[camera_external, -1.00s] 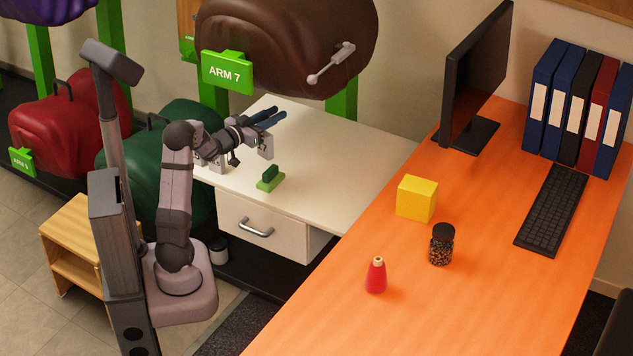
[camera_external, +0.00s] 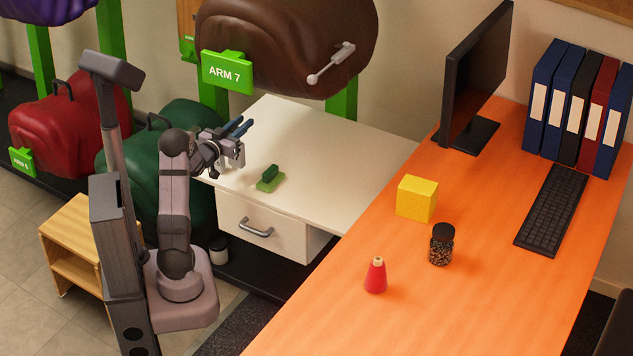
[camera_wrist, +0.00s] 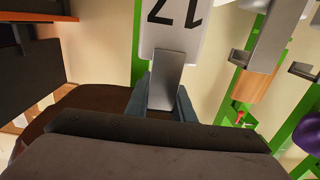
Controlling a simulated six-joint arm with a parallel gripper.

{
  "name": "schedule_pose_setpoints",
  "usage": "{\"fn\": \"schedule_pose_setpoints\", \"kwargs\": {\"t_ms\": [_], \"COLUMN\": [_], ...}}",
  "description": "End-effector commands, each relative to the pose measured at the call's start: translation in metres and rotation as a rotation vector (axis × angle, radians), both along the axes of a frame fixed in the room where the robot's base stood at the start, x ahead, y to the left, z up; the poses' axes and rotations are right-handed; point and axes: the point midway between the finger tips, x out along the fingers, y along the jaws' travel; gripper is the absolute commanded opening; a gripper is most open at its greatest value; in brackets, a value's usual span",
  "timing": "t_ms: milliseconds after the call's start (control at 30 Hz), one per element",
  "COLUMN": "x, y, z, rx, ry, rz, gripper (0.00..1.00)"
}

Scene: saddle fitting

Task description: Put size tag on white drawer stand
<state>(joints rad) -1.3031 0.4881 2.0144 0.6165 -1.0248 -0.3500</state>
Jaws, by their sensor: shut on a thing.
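The size tag (camera_wrist: 172,35) is a white plate with a dark "17", upside down in the wrist view, on a grey stem. My gripper (camera_wrist: 165,100) is shut on that stem with its blue-grey fingers. In the external view my gripper (camera_external: 240,128) is above the left part of the white drawer stand (camera_external: 330,150). Pale tag pieces (camera_external: 236,155) show beside the gripper there; I cannot tell which is the held one. The stand has a pale flat top and one drawer with a grey handle.
A green block (camera_external: 270,178) sits near the stand's front edge. The brown saddle (camera_external: 290,40) with a white-handled tool hangs close behind, beside the green ARM 7 sign (camera_external: 227,72). The orange desk (camera_external: 330,320) adjoins on the right. The stand's middle and right are clear.

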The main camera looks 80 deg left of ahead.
Motion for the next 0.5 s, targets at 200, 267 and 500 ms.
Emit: {"fn": "schedule_pose_setpoints", "kwargs": {"t_ms": [200, 267, 500], "x": [0.000, 0.000, 0.000], "y": [0.000, 0.000, 0.000], "z": [-0.017, -0.017, -0.032], "rx": [0.001, 0.001, -0.001], "ry": [-0.001, -0.001, -0.001], "rz": [0.000, 0.000, 0.000], "gripper": [0.00, 0.00, 0.00]}}
